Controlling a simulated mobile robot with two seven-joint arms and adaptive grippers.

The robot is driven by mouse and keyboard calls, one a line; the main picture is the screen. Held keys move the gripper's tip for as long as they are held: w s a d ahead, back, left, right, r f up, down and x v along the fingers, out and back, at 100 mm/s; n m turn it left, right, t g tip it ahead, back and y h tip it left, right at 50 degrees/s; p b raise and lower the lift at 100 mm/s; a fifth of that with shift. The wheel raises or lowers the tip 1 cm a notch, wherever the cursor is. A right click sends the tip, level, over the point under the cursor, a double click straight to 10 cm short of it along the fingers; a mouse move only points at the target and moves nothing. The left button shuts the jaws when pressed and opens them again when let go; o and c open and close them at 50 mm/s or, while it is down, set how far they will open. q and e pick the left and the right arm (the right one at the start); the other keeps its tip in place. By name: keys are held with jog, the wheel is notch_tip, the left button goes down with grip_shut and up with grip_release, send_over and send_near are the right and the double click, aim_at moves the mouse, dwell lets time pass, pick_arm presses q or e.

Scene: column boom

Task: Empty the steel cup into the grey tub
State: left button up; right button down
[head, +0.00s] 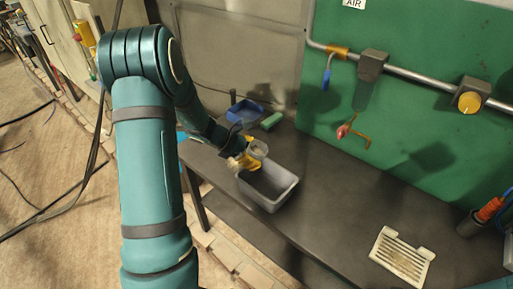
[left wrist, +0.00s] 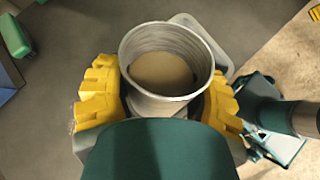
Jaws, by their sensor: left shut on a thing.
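The steel cup (head: 259,147) is in my left gripper (head: 246,160), whose yellow fingers are shut on its sides. In the left wrist view I look into the open mouth of the cup (left wrist: 167,60); tan contents lie inside it. The yellow fingers of the left gripper (left wrist: 158,103) stand on both sides of the cup. The grey tub (head: 285,196) stands on the dark bench, with the cup at its far left end, seemingly above its rim. The tub's inside looks empty where it shows; part is hidden by the gripper. My right gripper is not in view.
A blue tray (head: 243,108) and a green block (head: 271,121) lie behind the tub. A white slotted tray (head: 402,257) and a dark holder with an orange-handled tool (head: 490,209) are at right. A pipe with valves runs along the green panel. The bench between is clear.

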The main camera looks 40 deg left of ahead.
pick_arm(q)
jog(key=shift+f+g+y+p, duration=0.3)
jog(key=shift+f+y+p, duration=0.1)
jog(key=shift+y, duration=0.2)
jog(key=f+y, duration=0.1)
jog(key=f+g+y+p, duration=0.1)
jog(key=f+y, duration=0.1)
jog(key=shift+s+a+f+m, duration=0.1)
jog(key=shift+a+m, duration=0.1)
jog(key=shift+m, duration=0.2)
jog(key=y+p, duration=0.1)
jog(key=f+g+y, duration=0.1)
jog(key=y, duration=0.1)
jog(key=shift+f+m+g+p, duration=0.25)
jog(key=shift+m+g+p, duration=0.05)
jog(key=shift+p, duration=0.05)
jog(key=shift+a, duration=0.1)
dwell(1.7)
